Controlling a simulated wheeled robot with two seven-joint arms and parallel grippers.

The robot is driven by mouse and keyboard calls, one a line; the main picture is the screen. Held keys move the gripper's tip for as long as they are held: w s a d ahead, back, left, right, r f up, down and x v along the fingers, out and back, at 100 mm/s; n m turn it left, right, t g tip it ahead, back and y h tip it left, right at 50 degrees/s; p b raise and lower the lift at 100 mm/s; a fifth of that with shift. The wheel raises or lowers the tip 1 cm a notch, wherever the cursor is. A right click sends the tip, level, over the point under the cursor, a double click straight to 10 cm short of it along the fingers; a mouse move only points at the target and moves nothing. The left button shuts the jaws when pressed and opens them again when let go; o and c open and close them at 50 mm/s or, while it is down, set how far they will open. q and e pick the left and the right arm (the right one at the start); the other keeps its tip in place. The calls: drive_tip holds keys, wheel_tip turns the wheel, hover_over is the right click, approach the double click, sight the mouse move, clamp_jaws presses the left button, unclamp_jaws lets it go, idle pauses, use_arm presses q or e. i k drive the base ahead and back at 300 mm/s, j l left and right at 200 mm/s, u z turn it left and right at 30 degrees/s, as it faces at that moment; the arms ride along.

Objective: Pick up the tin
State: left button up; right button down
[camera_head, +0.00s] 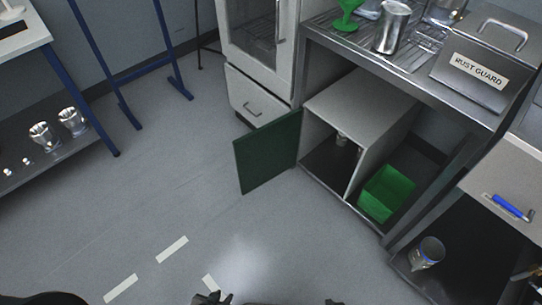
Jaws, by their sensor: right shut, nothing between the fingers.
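A cylindrical metal can (427,253), which may be the tin, stands in the open dark lower compartment at the right. A shiny metal vessel (392,27) stands on the steel counter at the top; I cannot tell if this one is the tin. My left gripper (212,298) shows only as dark finger parts at the bottom edge, so its opening is unclear. My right gripper (333,301) barely shows at the bottom edge, shut and empty. Both grippers are far from the can and the counter.
A dark green door (268,152) stands open from the cabinet under the counter. A green bin (387,193) sits in that cabinet. A grey box marked RUST GUARD (468,80) is on the counter. A shelf (60,155) with metal vessels is at left. The middle floor is clear.

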sight(395, 18)
drive_tip(key=z, duration=2.4)
drive_tip(key=k+j, duration=0.2)
drive_tip(key=j, duration=0.4)
drive_tip(key=k+j, duration=0.15)
drive_tip(key=j, duration=0.4)
drive_tip(key=k+j, duration=0.2)
drive_tip(key=j, duration=0.4)
drive_tip(key=k+j, duration=0.15)
drive_tip(key=j, duration=0.4)
drive_tip(key=k+j, duration=0.2)
drive_tip(key=j, duration=0.4)
drive_tip(key=k+j, duration=0.2)
drive_tip(key=j, duration=0.35)
drive_tip(key=k+j, duration=0.15)
drive_tip(key=j, duration=0.45)
drive_tip(key=k+j, duration=0.2)
drive_tip(key=j, duration=0.35)
